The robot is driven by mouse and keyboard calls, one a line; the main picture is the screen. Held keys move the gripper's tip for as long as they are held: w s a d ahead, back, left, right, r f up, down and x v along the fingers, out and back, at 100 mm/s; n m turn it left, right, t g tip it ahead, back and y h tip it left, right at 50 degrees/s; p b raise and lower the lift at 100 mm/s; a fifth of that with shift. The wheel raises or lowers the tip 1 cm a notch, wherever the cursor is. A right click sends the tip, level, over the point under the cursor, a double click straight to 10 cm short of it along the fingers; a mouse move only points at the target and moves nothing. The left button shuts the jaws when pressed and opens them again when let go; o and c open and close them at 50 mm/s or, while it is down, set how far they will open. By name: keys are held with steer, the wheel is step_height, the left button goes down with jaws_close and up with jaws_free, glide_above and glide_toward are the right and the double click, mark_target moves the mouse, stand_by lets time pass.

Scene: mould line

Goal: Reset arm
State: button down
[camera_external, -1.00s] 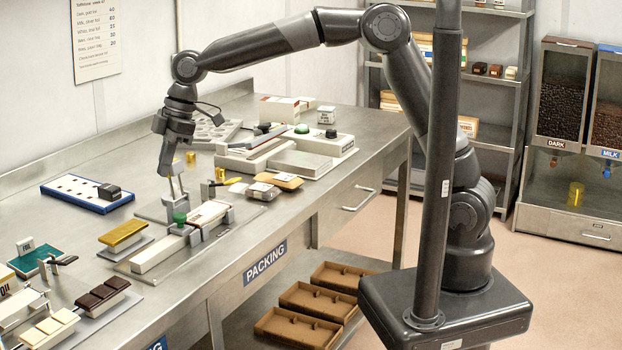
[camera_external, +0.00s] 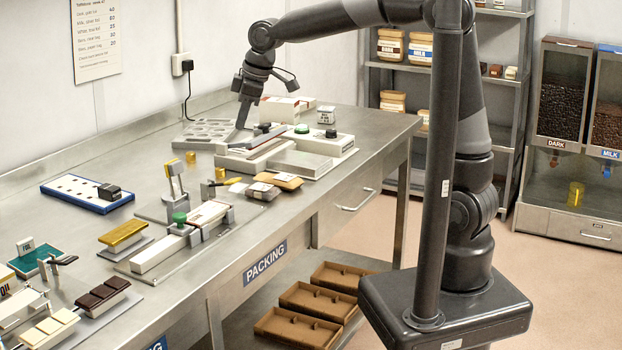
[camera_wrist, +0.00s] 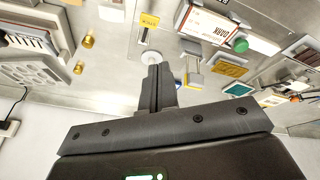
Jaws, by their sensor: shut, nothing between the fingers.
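My gripper (camera_external: 242,116) hangs over the back of the bench, above the grey tray with round hollows (camera_external: 203,133). In the wrist view my gripper (camera_wrist: 155,72) has its fingers pressed together with nothing between them. A stand with an upright yellow-topped lever (camera_external: 174,182) and a green-knobbed fixture (camera_external: 180,218) stand on the bench in front of it, apart from the gripper.
A sealing machine with a green button (camera_external: 302,129) stands close to the right of the gripper. A blue-edged rack (camera_external: 87,194) and a gold bar (camera_external: 122,235) lie at the left. Bare steel bench (camera_external: 110,165) lies along the wall.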

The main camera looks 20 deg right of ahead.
steer(key=w+d+r+m+t+h, duration=0.1)
steer(key=d+m, duration=0.3)
steer(key=d, duration=0.8)
steer(key=w+d+r+m+t+h, duration=0.15)
steer(key=d+m, duration=0.25)
steer(key=d, duration=0.9)
steer(key=s+d+f+m, duration=0.2)
steer(key=s+d+m, duration=0.1)
steer(key=d, duration=0.6)
steer(key=s+d+f+m+t, duration=0.1)
steer(key=s+d+f+m, duration=0.2)
steer(key=s+d, duration=0.3)
steer(key=d+m, duration=0.1)
steer(key=d, duration=0.1)
steer(key=shift+s+d+m+h, duration=0.15)
steer(key=shift+d+m+h, duration=0.15)
steer(key=shift+d+h, duration=0.1)
